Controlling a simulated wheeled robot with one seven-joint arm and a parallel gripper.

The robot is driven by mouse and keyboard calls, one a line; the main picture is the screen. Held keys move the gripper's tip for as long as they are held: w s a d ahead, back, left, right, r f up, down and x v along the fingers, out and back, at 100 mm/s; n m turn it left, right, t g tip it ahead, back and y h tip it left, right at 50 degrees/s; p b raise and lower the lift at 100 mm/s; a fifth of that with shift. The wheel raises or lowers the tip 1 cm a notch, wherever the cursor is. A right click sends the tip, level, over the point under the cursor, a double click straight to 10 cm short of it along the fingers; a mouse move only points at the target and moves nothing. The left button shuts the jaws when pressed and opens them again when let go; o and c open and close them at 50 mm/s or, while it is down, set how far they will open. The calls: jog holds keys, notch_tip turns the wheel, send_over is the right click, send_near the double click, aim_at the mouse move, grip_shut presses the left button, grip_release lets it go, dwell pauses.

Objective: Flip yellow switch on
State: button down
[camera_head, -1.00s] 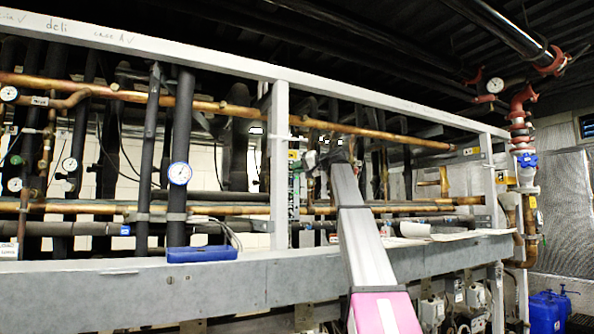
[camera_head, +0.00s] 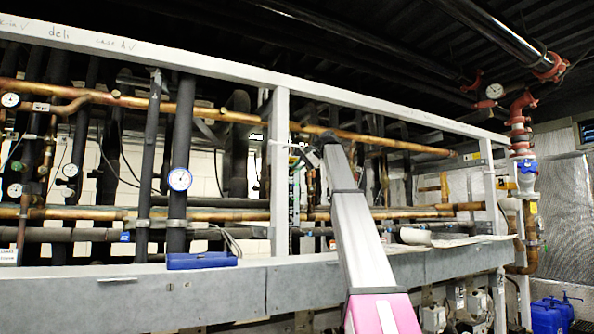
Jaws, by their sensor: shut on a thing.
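I cannot make out a yellow switch in the head view. My arm reaches up and into the rack, right of the white upright post. My gripper (camera_head: 308,155) shows small and dark at its far end, close to the post's right side. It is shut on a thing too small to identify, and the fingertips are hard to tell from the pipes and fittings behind.
The white upright post (camera_head: 279,170) and top rail (camera_head: 190,62) frame the pipes. A grey beam (camera_head: 200,292) runs along the front. A blue case (camera_head: 202,261) sits on it at left. Papers (camera_head: 440,238) lie right of my arm. Blue jugs (camera_head: 548,315) stand at lower right.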

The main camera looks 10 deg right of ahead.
dwell(0.5)
jog(key=c, duration=1.2)
grip_release()
jog(key=shift+o, duration=0.2)
jog(key=v, duration=1.1)
jog(key=shift+w+a, duration=0.1)
